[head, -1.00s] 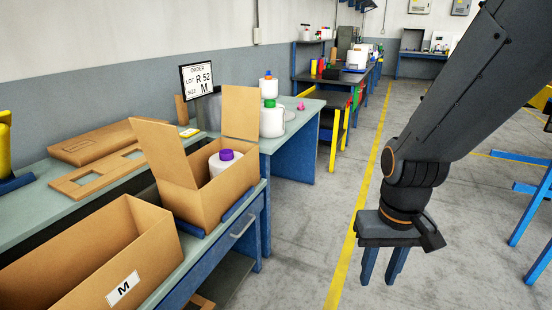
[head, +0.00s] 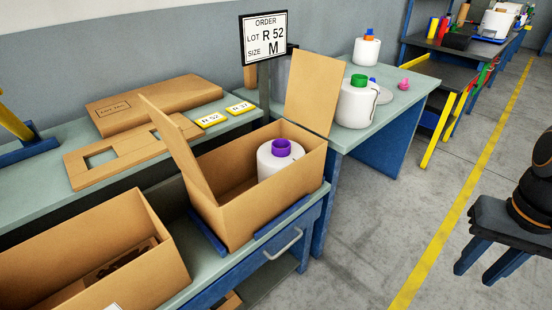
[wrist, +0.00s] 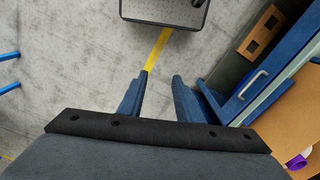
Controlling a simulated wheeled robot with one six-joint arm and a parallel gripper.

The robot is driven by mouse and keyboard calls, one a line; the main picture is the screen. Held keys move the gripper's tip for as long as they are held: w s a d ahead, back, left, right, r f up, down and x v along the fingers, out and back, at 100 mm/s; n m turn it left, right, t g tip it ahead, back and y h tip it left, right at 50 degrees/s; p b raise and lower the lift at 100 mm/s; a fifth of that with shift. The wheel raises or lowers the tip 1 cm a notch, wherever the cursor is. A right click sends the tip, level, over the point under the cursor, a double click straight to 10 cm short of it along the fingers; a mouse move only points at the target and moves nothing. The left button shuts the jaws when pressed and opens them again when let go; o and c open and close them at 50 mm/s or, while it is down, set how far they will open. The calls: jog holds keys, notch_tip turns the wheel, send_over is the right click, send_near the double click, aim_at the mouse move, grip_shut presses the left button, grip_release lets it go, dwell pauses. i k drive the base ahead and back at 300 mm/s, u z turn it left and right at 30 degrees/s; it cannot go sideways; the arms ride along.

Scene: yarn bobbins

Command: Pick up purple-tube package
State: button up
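The package with the purple tube (head: 281,160) is a white bobbin with a purple tube end on top. It stands upright inside an open cardboard box (head: 240,213) on the workbench, toward the box's right end. The purple tube also shows at the lower right corner of the wrist view (wrist: 297,161). My gripper (head: 488,268) is at the right edge of the head view, well right of the box and over the floor. In the wrist view its two blue fingers (wrist: 158,100) are apart with nothing between them.
Another open box (head: 160,245) stands at the front left. The box's raised flaps (head: 315,92) stand up at both ends. White bobbins with green (head: 357,105) and blue-orange tops (head: 366,50) stand on the table behind. An order sign (head: 264,38) reads R 52, M.

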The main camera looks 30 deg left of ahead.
aim_at(273, 156)
jog(key=u, duration=0.55)
jog(key=i, duration=1)
jog(key=u, duration=0.65)
